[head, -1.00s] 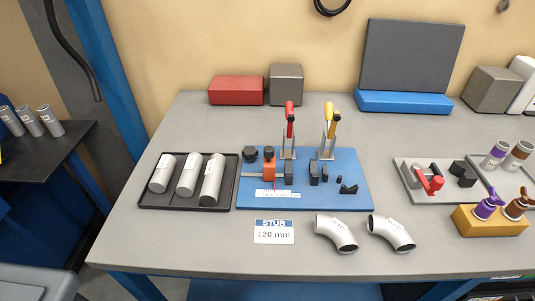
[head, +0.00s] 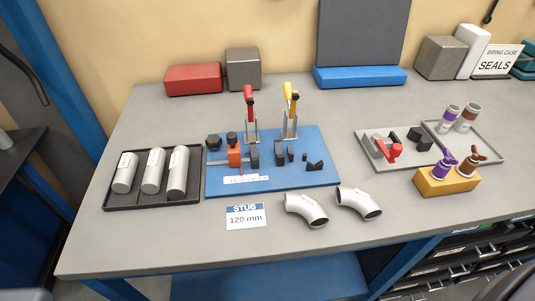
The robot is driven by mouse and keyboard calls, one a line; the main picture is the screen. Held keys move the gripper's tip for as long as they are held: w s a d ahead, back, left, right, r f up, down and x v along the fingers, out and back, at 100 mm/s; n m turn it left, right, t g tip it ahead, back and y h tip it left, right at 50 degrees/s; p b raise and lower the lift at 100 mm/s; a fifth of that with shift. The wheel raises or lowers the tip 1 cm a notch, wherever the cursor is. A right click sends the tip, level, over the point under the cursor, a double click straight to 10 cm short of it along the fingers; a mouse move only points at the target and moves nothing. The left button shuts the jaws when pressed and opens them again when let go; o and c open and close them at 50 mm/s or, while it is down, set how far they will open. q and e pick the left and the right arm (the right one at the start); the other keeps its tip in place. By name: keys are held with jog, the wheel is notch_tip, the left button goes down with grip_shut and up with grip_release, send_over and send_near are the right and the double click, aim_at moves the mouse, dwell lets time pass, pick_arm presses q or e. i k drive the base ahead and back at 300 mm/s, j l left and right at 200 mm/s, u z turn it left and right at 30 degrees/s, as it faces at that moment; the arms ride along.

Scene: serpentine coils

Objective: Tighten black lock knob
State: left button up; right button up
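A blue fixture plate (head: 215,184) lies on the bench in the head view. An orange block (head: 235,156) stands on its left part, with a small black knob (head: 232,138) on top. Another dark, faceted knob (head: 213,142) sits just left of it, near the plate's back left corner. I cannot tell which of the two is the lock knob, or how tight either is. Two upright clamps stand at the plate's back, one with a red handle (head: 249,101) and one with a yellow handle (head: 290,95). Neither of my grippers is in view.
A black tray (head: 126,207) with three grey tubes stands left of the plate. A "STUB 120 mm" card (head: 246,216) and two pipe elbows (head: 307,209) (head: 359,202) lie in front. A grey tray (head: 370,148) and yellow block (head: 448,186) stand right. The bench's front strip is clear.

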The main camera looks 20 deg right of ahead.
aim_at(215, 142)
jog(key=l+u, duration=0.35)
jog(key=k+l+u, duration=0.1)
jog(key=u, duration=0.25)
jog(key=k+l+u, duration=0.15)
jog(key=u, duration=0.2)
jog(key=l, duration=0.15)
